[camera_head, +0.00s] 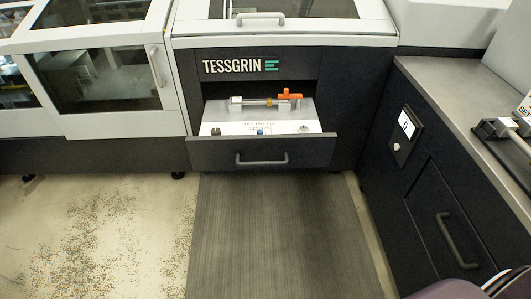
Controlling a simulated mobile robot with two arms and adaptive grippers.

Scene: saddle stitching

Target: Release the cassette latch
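An open drawer (290,150) juts from the dark front of the machine marked TESSGRIN. On its light grey top panel (305,115) lies a long, narrow mechanism (255,102), which looks like the cassette. It has a pale block at its left end and a thin, brass-coloured rod. An orange lever-like part (289,97), which may be the latch, stands up at its right end. It is too small to tell whether the latch is engaged. Neither of my grippers is in view.
A grey mat (280,235) covers clear floor before the drawer. Scattered debris (100,240) lies to the left. At right, a dark cabinet has a metal worktop (440,85), a small display (406,125) and a handle (458,240). A similar mechanism (500,128) sits at the right edge.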

